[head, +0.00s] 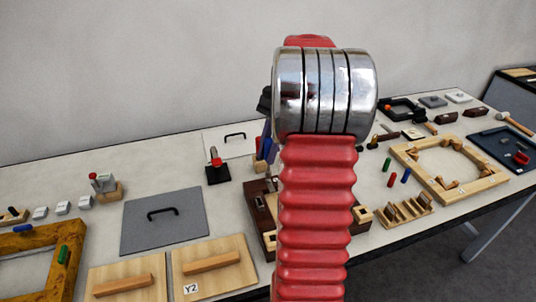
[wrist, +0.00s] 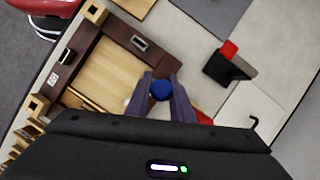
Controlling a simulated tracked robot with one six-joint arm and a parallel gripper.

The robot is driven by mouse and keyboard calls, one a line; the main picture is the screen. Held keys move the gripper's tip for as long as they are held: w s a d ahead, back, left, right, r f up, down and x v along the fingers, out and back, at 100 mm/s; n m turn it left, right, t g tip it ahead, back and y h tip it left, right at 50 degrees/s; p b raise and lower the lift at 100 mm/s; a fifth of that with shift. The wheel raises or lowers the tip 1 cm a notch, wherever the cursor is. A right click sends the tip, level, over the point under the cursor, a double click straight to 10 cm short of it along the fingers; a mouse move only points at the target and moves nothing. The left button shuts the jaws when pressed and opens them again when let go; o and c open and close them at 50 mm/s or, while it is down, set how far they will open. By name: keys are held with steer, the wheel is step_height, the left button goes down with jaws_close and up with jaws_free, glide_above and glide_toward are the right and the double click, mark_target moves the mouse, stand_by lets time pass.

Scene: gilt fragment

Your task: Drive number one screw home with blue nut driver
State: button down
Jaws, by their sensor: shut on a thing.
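My gripper (wrist: 161,98) is shut on the blue nut driver (wrist: 161,89), whose round blue end shows between the two purple-blue fingers in the wrist view. The held driver is seen end-on, so its tip is hidden. Below and around it is a dark brown wooden frame (wrist: 103,55) with a light wood floor (wrist: 110,75). I cannot make out the number one screw. In the head view my arm covers most of the gripper, and the frame (head: 262,203) shows only in part behind the arm.
A black stand with a red top (head: 217,168) is close to the left of the frame. A grey panel (head: 163,220) and wooden lids (head: 213,268) lie further left. Right of my arm are a slotted wooden rack (head: 404,211), small coloured pegs (head: 392,180) and a large wooden frame (head: 488,183).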

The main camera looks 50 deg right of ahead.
mark_target(269, 139)
steer(key=shift+r, duration=1.55)
steer(key=shift+s+a, duration=0.1)
